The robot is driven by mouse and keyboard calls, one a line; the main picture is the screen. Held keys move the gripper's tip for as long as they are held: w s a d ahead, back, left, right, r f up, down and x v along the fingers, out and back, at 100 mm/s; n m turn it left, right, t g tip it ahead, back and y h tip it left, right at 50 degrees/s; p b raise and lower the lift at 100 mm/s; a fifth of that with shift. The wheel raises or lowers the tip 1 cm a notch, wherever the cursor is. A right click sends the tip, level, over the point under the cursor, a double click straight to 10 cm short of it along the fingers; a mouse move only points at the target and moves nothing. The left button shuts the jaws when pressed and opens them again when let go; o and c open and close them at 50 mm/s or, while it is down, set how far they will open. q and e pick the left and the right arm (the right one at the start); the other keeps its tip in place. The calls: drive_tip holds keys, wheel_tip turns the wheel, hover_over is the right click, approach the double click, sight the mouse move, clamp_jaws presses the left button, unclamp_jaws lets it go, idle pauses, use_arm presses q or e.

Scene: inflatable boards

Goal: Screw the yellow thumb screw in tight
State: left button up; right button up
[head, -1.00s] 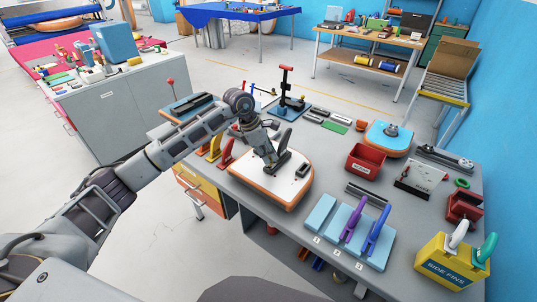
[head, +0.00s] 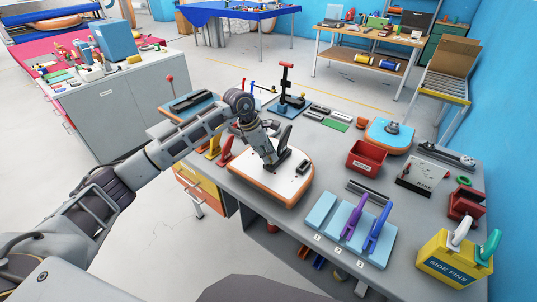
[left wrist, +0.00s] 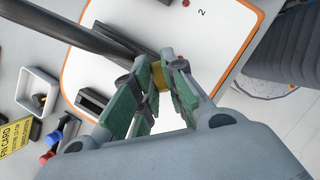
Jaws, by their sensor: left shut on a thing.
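The yellow thumb screw (left wrist: 157,76) shows in the left wrist view as a small yellow piece between the fingertips of my left gripper (left wrist: 160,80). The fingers, with green pads, are shut on it and hide much of it. In the head view my left gripper (head: 272,158) is low over the white board (head: 265,185) with an orange rim. The dark fin (left wrist: 82,32) stands on the board right beside the fingertips; it also shows in the head view (head: 284,143). How deep the screw sits is hidden. My right gripper is not in view.
A red bin (head: 366,158) stands right of the board. Blue blocks with purple and blue fins (head: 348,238) are at the front. A yellow side-fins box (head: 447,262) is at front right. Red and yellow fins (head: 225,150) stand close behind the left arm.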

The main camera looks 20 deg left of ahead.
use_arm(q)
drive_tip(key=o, duration=0.8)
drive_tip(key=v, duration=1.2)
idle(0.8)
